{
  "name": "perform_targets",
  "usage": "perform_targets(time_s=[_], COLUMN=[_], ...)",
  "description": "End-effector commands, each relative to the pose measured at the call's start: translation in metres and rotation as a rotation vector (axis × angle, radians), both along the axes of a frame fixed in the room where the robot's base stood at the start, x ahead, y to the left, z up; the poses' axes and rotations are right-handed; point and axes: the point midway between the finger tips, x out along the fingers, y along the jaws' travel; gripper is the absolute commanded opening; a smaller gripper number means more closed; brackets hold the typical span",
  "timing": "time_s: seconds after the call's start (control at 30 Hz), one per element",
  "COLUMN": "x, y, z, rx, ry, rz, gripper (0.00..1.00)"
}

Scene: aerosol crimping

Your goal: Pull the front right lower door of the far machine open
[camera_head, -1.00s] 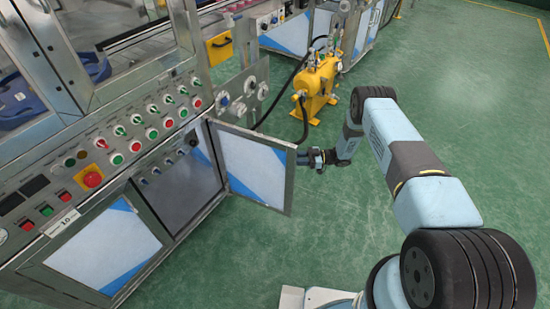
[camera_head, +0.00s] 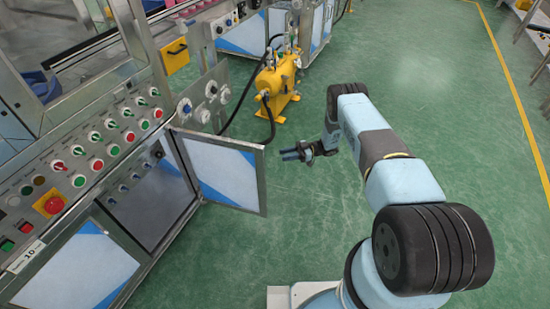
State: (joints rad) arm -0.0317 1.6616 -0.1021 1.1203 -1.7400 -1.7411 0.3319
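The machine (camera_head: 86,146) with the control panel fills the left side. Its right lower door (camera_head: 220,172), a framed white and blue panel, stands swung well out, and the dark cabinet interior (camera_head: 150,200) shows behind it. The left lower door (camera_head: 75,270) looks shut. My gripper (camera_head: 284,154) is to the right of the open door's free edge, with a small gap of floor between them in the picture. It points left toward the door and appears empty. Its fingers are too small to tell how far apart they are.
A yellow tank unit (camera_head: 277,85) with a black hose stands on the floor behind the door. Another machine with blue and white panels (camera_head: 240,37) stands at the back. The green floor (camera_head: 430,90) to the right is clear up to a yellow line.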

Motion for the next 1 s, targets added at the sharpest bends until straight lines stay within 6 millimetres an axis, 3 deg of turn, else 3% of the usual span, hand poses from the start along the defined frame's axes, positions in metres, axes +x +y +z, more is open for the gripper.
perform_targets(time_s=[0.1, 0.3, 0.87, 1.0], x=[0.005, 0.009, 0.01, 0.025], y=[-0.016, -0.03, -0.03, -0.029], z=[-0.001, 0.0, 0.0, 0.014], rx=[-0.001, -0.001, -0.002, -0.019], ry=[-0.001, 0.001, -0.001, -0.028], rz=[-0.005, -0.006, -0.006, -0.037], gripper=[0.34, 0.34, 0.34, 0.34])
